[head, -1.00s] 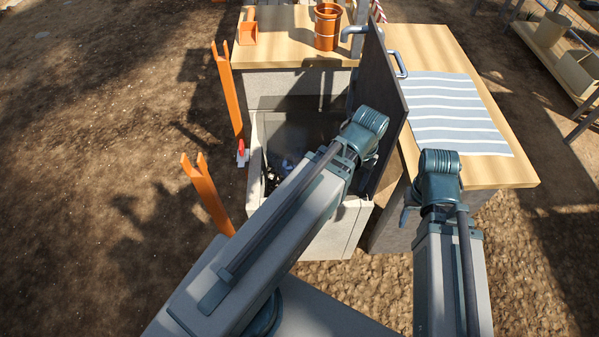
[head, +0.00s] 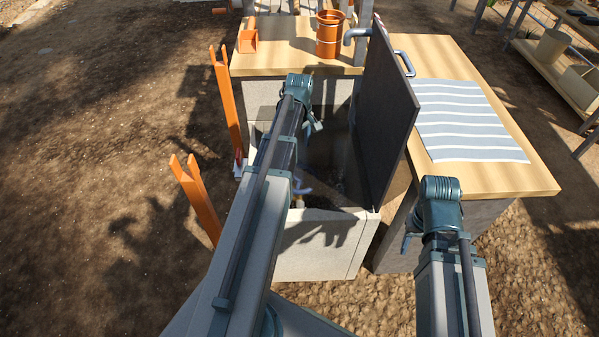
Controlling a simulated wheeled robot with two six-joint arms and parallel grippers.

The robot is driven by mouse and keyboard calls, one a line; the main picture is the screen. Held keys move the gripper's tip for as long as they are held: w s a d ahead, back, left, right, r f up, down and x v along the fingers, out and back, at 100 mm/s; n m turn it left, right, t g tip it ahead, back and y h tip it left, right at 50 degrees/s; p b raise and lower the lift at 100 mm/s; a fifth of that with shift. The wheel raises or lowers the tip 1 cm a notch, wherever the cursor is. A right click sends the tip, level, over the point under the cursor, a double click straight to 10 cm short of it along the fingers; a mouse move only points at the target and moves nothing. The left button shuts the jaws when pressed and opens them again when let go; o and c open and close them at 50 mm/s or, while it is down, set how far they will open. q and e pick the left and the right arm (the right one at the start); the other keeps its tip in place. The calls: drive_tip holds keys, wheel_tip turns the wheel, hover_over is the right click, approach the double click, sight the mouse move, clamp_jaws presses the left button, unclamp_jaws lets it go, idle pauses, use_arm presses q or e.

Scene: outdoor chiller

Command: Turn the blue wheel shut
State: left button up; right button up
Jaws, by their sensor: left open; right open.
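A small bluish part, which looks like the blue wheel (head: 302,187), shows low inside the open chiller box (head: 310,252). My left arm covers much of it, and the box's inside is dark. My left gripper (head: 315,125) is open over the far part of the box opening, beyond the blue part and apart from it. Its fingers are small and partly hidden by the wrist. My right gripper (head: 407,241) is open and empty beside the right-hand counter's near end, mostly hidden behind its own wrist.
The dark lid (head: 388,115) stands raised along the box's right side. A wooden counter (head: 510,145) with a striped cloth (head: 462,122) lies to the right. An orange pot (head: 328,35) stands on the back counter. Orange posts (head: 197,200) stand left of the box.

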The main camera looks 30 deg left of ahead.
sight(299, 176)
use_arm(q)
wheel_tip(299, 176, down, 14)
drive_tip(key=b, duration=1.3)
drive_tip(key=shift+b, duration=0.4)
drive_tip(key=shift+r, duration=0.1)
drive_tip(key=shift+c, duration=0.2)
clamp_jaws()
drive_tip(key=shift+m, duration=0.8)
drive_tip(key=shift+o, duration=0.2)
unclamp_jaws()
